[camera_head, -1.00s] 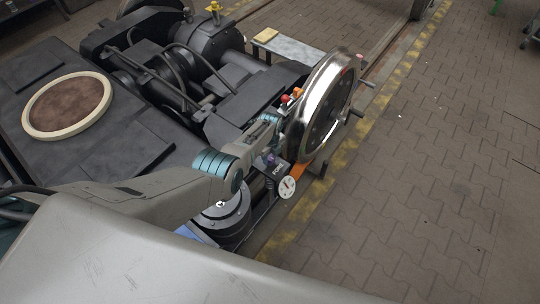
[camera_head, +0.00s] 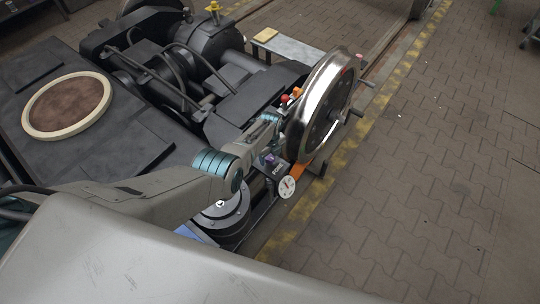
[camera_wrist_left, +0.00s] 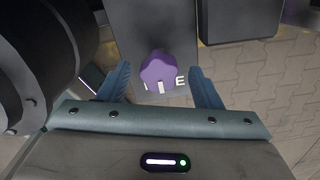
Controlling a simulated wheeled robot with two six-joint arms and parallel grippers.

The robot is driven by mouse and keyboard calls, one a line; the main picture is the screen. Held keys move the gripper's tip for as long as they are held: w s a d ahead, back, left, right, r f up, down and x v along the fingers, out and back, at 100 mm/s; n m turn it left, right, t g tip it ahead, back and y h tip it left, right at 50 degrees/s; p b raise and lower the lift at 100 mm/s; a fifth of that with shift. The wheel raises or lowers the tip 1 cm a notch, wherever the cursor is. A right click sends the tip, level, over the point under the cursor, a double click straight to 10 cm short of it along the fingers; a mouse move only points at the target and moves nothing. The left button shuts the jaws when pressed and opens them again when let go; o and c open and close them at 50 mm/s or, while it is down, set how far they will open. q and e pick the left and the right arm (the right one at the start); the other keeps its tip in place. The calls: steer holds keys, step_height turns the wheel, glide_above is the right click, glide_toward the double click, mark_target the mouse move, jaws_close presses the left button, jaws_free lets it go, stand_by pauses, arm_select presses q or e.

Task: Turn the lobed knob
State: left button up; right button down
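The purple lobed knob (camera_head: 271,159) sits on a dark unit with white lettering, beside the large shiny wheel. In the left wrist view the knob (camera_wrist_left: 159,71) shows close up, with white marks at its near edge. My left gripper (camera_wrist_left: 159,80) is open, its two blue-teal fingers on either side of the knob with a visible gap at each side. I cannot tell how far the fingertips reach down along it. In the head view my own arm partly hides the gripper. My right gripper is not in view.
A white round gauge (camera_head: 287,187) is just below the knob. The steel wheel (camera_head: 320,108) stands to the right, with a red knob (camera_head: 286,99) by its left edge. The dark bogie frame (camera_head: 100,155) fills the left. The paved floor (camera_head: 430,190) at right is clear.

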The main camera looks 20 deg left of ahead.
mark_target(270, 157)
arm_select(q)
steer(key=shift+r+p, duration=0.4)
steer(key=shift+r, duration=0.15)
step_height(270, 157, up, 10)
steer(key=p, duration=0.3)
steer(key=shift+f, duration=0.15)
